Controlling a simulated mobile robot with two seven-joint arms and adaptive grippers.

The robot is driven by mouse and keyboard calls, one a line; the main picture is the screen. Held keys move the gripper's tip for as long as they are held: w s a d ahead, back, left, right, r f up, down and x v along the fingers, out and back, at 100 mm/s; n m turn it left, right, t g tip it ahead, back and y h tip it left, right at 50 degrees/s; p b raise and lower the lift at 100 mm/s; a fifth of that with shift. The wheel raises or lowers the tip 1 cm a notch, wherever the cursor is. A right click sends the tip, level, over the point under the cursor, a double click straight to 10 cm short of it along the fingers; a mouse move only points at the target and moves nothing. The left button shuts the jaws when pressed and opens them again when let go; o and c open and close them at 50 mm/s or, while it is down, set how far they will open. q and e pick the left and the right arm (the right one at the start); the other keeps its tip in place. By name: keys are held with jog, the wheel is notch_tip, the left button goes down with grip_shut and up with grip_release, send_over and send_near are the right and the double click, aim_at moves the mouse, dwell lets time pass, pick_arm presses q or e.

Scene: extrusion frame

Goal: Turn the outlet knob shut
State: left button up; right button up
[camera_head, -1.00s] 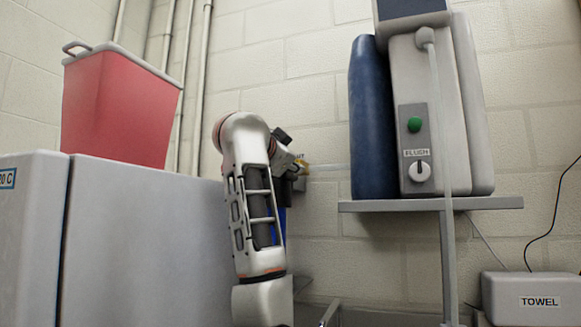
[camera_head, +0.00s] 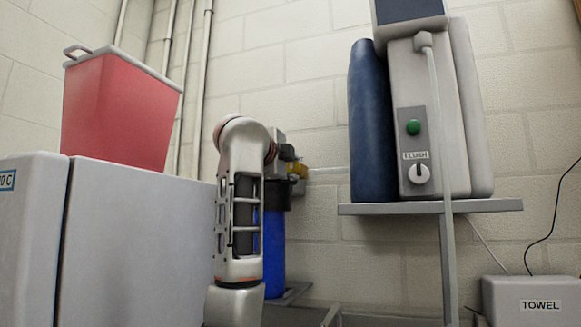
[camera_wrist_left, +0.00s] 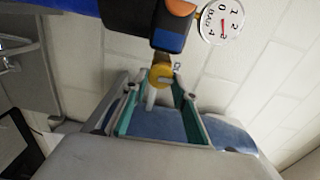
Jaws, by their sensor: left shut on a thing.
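The yellow outlet knob (camera_wrist_left: 161,75) sits on a stub below a dark filter head (camera_wrist_left: 170,30) in the left wrist view. A label beside it is partly legible. My left gripper (camera_wrist_left: 157,88) has its teal-lined fingers on either side of the knob and is shut on it. In the head view the yellow knob (camera_head: 298,172) shows just right of my left wrist, and my arm hides the fingers. A blue filter canister (camera_head: 273,240) hangs below the head, partly behind my arm. My right gripper is in neither view.
A round pressure gauge (camera_wrist_left: 220,22) is close beside the filter head. A shelf (camera_head: 430,207) to the right carries a grey dispenser (camera_head: 430,110) and a blue bottle (camera_head: 370,120). A red bin (camera_head: 115,110) stands on a grey cabinet (camera_head: 140,240) at left.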

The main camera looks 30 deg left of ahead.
pick_arm(q)
jog(key=shift+m, duration=0.3)
jog(key=o, duration=1.1)
jog(key=shift+c, duration=0.2)
jog(key=v, duration=1.2)
jog(key=shift+d, duration=0.1)
